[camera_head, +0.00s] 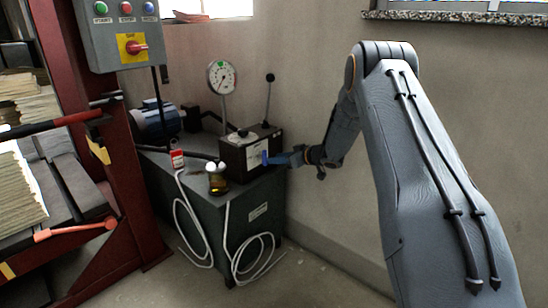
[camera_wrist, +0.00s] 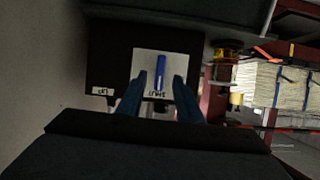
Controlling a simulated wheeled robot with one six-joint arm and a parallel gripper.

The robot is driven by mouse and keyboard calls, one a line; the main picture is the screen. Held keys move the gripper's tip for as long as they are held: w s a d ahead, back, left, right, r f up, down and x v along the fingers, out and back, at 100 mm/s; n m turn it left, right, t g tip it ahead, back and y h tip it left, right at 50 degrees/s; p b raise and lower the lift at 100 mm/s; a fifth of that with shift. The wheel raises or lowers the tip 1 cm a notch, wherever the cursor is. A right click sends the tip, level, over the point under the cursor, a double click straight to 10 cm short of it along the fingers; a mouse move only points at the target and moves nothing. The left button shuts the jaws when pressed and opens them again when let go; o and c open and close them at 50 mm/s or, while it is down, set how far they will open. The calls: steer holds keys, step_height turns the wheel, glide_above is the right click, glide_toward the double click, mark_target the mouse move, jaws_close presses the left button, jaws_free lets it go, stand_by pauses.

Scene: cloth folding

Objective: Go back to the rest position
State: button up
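My gripper (camera_head: 287,159) is at the right front of a dark valve box (camera_head: 236,152) on the grey-green cabinet in the head view. In the wrist view my two blue fingers (camera_wrist: 160,82) are apart, with a gap between them. A blue handle (camera_wrist: 159,70) stands upright on a pale plate (camera_wrist: 140,62) and lies between the fingers in the picture. I see space on both sides of it; the depth between fingertips and handle is hard to tell. A small label reading "SHUT" is below the handle.
The grey-green cabinet (camera_head: 264,212) also carries a pressure gauge (camera_head: 221,77), a black-knobbed lever (camera_head: 269,98) and a small amber jar (camera_head: 217,180). White cable hangs in front. A red press frame (camera_head: 125,190) stands at left. The wall at right is bare below the window sill (camera_head: 455,16).

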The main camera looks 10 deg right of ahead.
step_height(320, 180, up, 8)
steer(key=s+r+m+h, duration=0.1)
steer(key=s+m+h, duration=0.15)
steer(key=h, duration=0.25)
steer(key=s+a+r+m+g+h, duration=0.1)
steer(key=s+a+r+m+h, duration=0.15)
steer(key=s, duration=0.75)
steer(key=s+a+g, duration=0.3)
steer(key=s, duration=1.1)
steer(key=s+a+g, duration=0.2)
steer(key=s+g, duration=0.1)
steer(key=s, duration=1.1)
steer(key=s+a+g, duration=0.3)
steer(key=s, duration=1.1)
steer(key=s+d+r+m+p, duration=0.1)
steer(key=d+r+p, duration=0.5)
steer(key=p, duration=0.7)
steer(key=shift+s+d+r+m+g, duration=0.2)
steer(key=shift+s+r+m+g, duration=0.2)
steer(key=shift+r+m, duration=0.15)
steer(key=shift+c, duration=0.5)
